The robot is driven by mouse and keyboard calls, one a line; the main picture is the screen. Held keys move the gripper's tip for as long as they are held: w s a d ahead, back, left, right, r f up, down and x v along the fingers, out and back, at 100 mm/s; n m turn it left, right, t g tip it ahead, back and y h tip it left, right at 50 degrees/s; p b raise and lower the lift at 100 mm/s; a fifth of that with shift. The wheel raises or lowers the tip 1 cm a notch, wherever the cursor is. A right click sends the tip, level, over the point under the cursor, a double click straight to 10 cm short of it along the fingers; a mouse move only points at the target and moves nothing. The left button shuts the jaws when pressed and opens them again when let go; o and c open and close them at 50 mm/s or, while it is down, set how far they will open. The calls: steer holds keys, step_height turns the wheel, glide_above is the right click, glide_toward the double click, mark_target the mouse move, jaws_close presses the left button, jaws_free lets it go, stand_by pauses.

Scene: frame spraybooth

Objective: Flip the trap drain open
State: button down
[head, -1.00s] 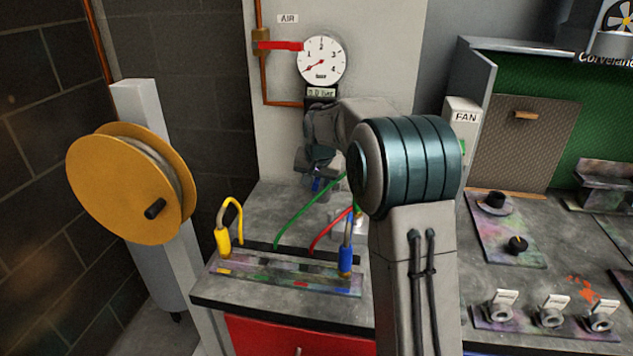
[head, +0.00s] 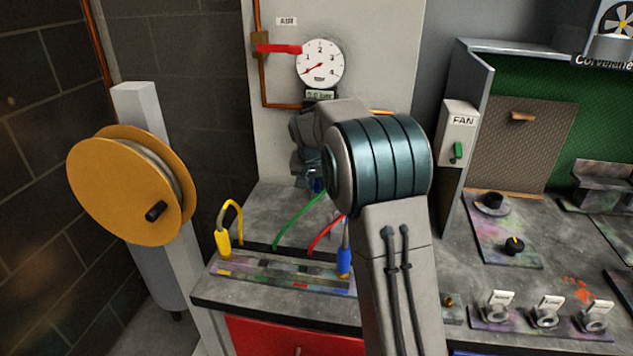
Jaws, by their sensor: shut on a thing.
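My gripper (head: 304,168) is at the wall below the round pressure gauge (head: 320,64), at the back of the bench. Its jaws are shut on a small part there, the trap drain, which is mostly hidden behind the gripper and my arm. A small blue bit (head: 317,186) shows just under the jaws and may belong to the trap. I cannot tell which way the drain is turned.
A red lever (head: 278,48) lies level on the copper air pipe. Yellow (head: 223,243) and blue (head: 344,262) plugs stand in a strip on the bench, with green and red hoses behind. A yellow reel (head: 125,190) is left. The fan switch (head: 458,150) is right.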

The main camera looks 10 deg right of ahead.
steer(key=c, duration=1.4)
jaws_free()
steer(key=shift+o, duration=0.2)
steer(key=shift+r, duration=0.1)
steer(key=v, duration=1.3)
steer(key=shift+r, duration=0.35)
steer(key=shift+s, duration=0.1)
